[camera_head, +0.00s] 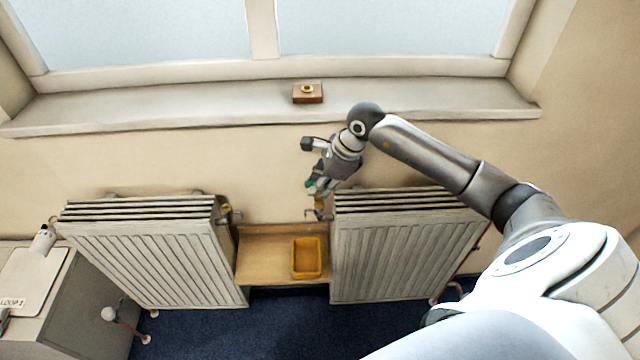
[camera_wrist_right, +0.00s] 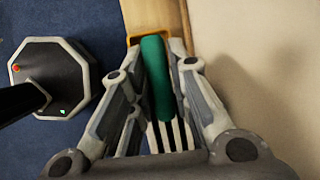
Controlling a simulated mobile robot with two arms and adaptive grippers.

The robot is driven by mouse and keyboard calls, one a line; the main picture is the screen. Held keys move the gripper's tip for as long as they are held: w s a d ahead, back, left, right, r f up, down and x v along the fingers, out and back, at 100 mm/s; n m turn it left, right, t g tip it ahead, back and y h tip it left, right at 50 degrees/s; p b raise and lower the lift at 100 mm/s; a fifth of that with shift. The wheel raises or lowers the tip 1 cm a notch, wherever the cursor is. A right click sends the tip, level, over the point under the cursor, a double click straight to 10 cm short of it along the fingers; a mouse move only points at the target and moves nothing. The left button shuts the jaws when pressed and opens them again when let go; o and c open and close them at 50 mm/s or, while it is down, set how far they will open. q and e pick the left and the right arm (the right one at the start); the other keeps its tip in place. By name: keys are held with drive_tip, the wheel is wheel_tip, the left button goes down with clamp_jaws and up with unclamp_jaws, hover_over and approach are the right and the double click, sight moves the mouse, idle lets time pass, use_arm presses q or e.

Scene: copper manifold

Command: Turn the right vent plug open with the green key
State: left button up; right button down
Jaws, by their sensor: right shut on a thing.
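My right gripper (camera_head: 318,190) is shut on the green key (camera_wrist_right: 155,80), which lies between its fingers in the wrist view. In the head view only a small bit of green shows at the fingertips. The gripper is just above the inner upper corner of the right radiator (camera_head: 400,260). A brass fitting, apparently the right vent plug (camera_head: 319,208), shows directly below the fingertips. I cannot tell whether the key touches or sits on it. The left radiator's vent plug (camera_head: 226,209) sticks out at its inner upper corner. My left gripper is not in view.
A yellow tray (camera_head: 294,262) sits on a wooden shelf (camera_head: 262,242) between the radiators. A wooden block (camera_head: 308,97) with a brass ring is on the windowsill (camera_head: 200,107). A grey cabinet (camera_head: 95,310) stands at the left. The wall is close beside the gripper.

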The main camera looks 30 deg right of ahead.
drive_tip(key=shift+f+b, duration=0.95)
idle(1.0)
drive_tip(key=shift+f+n+b, duration=0.15)
drive_tip(key=shift+n+b, duration=0.35)
drive_tip(key=shift+b, duration=0.15)
drive_tip(key=shift+n+y+b, duration=0.3)
drive_tip(key=shift+n+b, duration=0.1)
drive_tip(key=shift+g, duration=0.3)
drive_tip(key=shift+n, duration=0.3)
